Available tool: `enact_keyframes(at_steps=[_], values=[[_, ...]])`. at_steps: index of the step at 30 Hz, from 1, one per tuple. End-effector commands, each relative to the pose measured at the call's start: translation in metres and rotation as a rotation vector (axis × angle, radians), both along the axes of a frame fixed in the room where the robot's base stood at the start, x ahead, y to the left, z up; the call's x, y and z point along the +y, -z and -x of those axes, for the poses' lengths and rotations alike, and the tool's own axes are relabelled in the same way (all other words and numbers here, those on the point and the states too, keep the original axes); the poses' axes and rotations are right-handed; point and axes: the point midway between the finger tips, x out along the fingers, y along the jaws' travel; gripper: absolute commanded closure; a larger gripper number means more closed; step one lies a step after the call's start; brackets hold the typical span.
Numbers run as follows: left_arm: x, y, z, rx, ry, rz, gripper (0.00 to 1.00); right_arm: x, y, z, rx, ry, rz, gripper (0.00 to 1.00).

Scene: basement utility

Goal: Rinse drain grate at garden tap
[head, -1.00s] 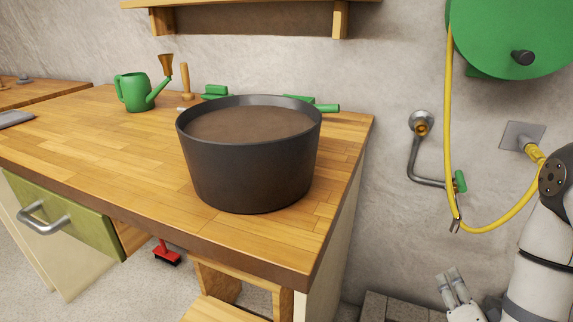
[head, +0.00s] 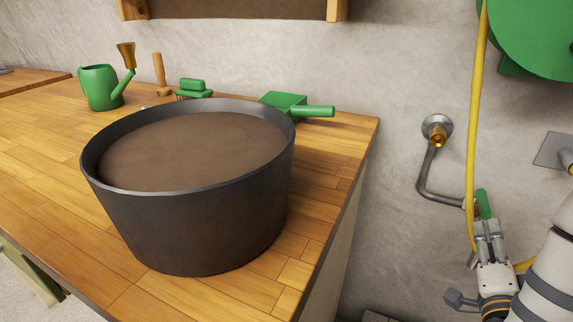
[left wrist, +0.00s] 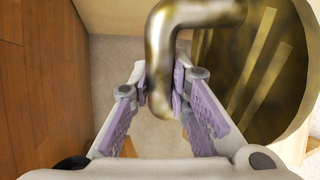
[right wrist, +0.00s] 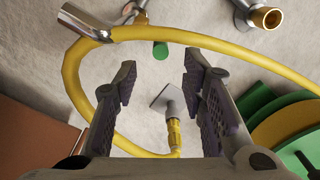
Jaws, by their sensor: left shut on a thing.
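The garden tap (head: 437,135) has a brass outlet on the wall, with a grey pipe leading down to a green lever (head: 484,204). My right gripper (head: 487,226) is just below the lever, seemingly apart from it. In the right wrist view its fingers (right wrist: 160,85) are open and empty, with the green lever (right wrist: 160,50) beyond them. In the left wrist view, my left gripper (left wrist: 160,95) is shut on a bent brass-coloured bar (left wrist: 160,60). A round, brownish piece with pale bars (left wrist: 245,70) beside it may be the drain grate. The head view does not show the left gripper.
A large dark tub (head: 200,215) with a brown top stands on the wooden counter (head: 325,185). A yellow hose (head: 476,100) hangs beside the lever and loops around the right gripper's area. A green watering can (head: 100,88) and a green dustpan-like tool (head: 285,103) stand at the back.

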Motion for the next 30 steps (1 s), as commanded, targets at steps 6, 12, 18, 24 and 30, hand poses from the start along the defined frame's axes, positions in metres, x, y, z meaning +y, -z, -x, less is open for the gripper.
enact_keyframes(at_steps=[6,12,18,24,30], values=[[0.0,0.005,0.001,0.007,0.0,0.001,1.0,-0.025,-0.001,-0.046,-0.006,0.0,0.003,0.62],[0.0,0.012,0.002,0.016,0.0,0.001,1.0,-0.046,0.0,-0.083,-0.002,-0.001,0.003,0.62],[0.0,0.014,0.002,0.018,0.0,0.001,1.0,-0.054,-0.001,-0.098,-0.002,0.0,0.001,0.62],[0.0,0.013,0.002,0.018,0.0,0.001,1.0,-0.054,-0.001,-0.098,-0.001,-0.001,0.0,0.62],[0.0,0.013,0.002,0.018,0.0,0.001,1.0,-0.054,-0.001,-0.098,-0.001,0.0,0.001,1.0]])
